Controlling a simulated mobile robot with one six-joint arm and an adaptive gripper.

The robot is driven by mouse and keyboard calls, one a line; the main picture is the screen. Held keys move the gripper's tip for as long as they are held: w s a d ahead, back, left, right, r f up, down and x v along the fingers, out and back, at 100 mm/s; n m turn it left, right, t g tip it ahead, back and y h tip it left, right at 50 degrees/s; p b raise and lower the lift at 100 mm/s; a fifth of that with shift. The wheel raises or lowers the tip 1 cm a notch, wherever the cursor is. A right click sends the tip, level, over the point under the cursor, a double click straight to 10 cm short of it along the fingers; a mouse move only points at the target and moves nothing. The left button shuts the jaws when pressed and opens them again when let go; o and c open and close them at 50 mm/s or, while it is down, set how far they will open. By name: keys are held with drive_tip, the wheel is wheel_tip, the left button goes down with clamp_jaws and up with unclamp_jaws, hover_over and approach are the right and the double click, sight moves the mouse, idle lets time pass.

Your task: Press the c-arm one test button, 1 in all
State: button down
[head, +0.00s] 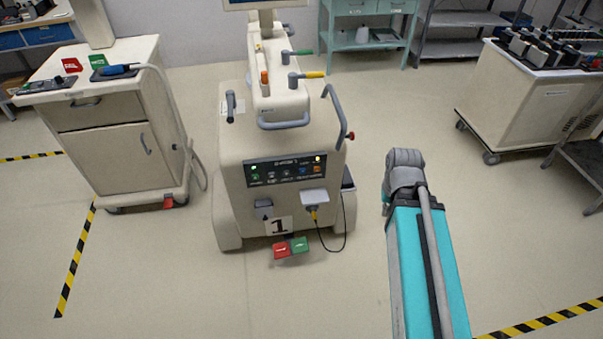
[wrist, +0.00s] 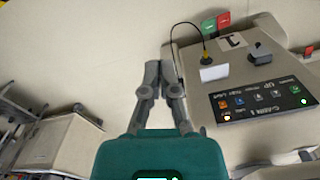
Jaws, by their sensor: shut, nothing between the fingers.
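The c-arm one unit (head: 235,150) is a beige wheeled machine with a large 1 label, standing in the middle of the head view. Its dark control panel (head: 285,170) on the front carries several small coloured buttons and lit lamps. In the wrist view the panel (wrist: 262,100) appears upside down at the right, headed C-ARM 1. The test button cannot be told apart because the small labels are too blurred. My gripper (wrist: 159,67) is shut and empty, to the left of the panel in the wrist view. It does not show in the head view.
Red and green pedals (head: 291,247) lie at the unit's foot, and a black cable with a yellow plug (head: 314,213) hangs on its front. A grey handle (head: 340,110) sticks out on its right. A beige cart (head: 110,150) stands left. The floor in front is clear.

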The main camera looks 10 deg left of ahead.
drive_tip(key=shift+a, duration=0.15)
drive_tip(key=shift+f, duration=0.1)
drive_tip(key=w+a+f+n+t+h+b, duration=0.35)
drive_tip(key=w+f+b, duration=0.25)
drive_tip(key=f+b, duration=0.3)
drive_tip(key=w+a+f+n+t+h+b, duration=0.25)
drive_tip(key=w+a+f+n+b, duration=0.3)
drive_tip(key=b, duration=0.55)
drive_tip(key=w+a+f+n+t+b, duration=0.3)
drive_tip(key=w+a+n+b, duration=0.1)
drive_tip(key=a+b, duration=0.3)
drive_tip(key=w+a+f+n+t+h+b, duration=0.1)
drive_tip(key=w+a+f+n+t+b, duration=0.2)
drive_tip(key=a+n+b, duration=0.3)
drive_tip(key=shift+w+a+t+b, duration=0.65)
drive_tip(key=shift+a+t+b, duration=0.2)
drive_tip(key=shift+b, duration=0.3)
drive_tip(key=shift+w+f, duration=0.1)
drive_tip(key=shift+w, duration=0.05)
